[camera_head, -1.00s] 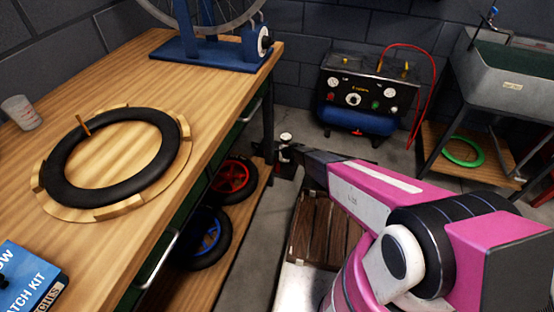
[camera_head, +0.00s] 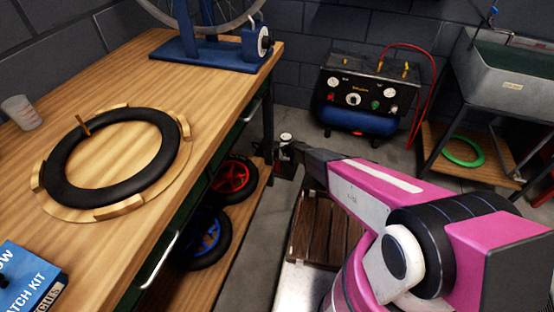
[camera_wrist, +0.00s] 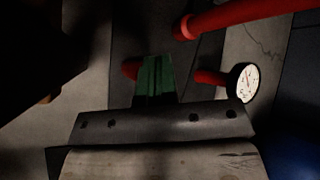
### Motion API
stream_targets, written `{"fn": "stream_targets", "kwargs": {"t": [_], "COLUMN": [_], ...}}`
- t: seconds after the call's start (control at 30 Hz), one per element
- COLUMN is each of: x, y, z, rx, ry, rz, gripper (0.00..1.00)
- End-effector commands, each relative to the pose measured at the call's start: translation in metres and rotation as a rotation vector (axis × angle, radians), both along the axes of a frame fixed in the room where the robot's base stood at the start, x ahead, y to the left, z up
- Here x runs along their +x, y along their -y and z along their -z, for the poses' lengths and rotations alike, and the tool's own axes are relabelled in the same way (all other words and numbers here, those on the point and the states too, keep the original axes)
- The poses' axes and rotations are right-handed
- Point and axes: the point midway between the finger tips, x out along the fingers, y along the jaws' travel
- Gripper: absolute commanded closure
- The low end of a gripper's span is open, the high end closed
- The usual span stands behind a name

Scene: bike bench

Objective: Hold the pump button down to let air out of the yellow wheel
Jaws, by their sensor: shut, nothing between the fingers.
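My gripper (camera_wrist: 155,78) is shut and empty, its green fingertips together in the wrist view. In the head view my dark wrist end reaches down to a small floor device with a pale round top (camera_head: 286,138), partly hidden by it. In the wrist view a red part (camera_wrist: 130,68) shows just left of the fingertips, mostly behind them. A round white gauge (camera_wrist: 243,82) on a red stem is to their right, and a thick red tube (camera_wrist: 240,18) is above. I cannot make out the pump button or whether the fingers touch it. No yellow wheel is in view.
A wooden bench (camera_head: 215,110) with a black tyre (camera_head: 68,188) stands at left. Red (camera_head: 232,178) and blue (camera_head: 205,238) wheels sit on its lower shelf. A compressor panel (camera_head: 368,90) stands behind. A wooden crate (camera_head: 325,230) lies beneath my arm.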

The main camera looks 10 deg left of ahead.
Motion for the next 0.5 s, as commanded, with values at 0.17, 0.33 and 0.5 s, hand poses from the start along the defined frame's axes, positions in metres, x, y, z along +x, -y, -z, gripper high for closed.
{"fn": "stream_targets", "kwargs": {"t": [0.17,0.33,0.5], "x": [0.0,0.0,-0.001], "y": [0.0,0.0,0.0], "z": [0.0,-0.006,-0.019], "rx": [0.0,0.0,0.0], "ry": [0.0,-0.001,0.001], "rz": [0.0,0.001,0.001], "gripper": [1.0,1.0,1.0]}}
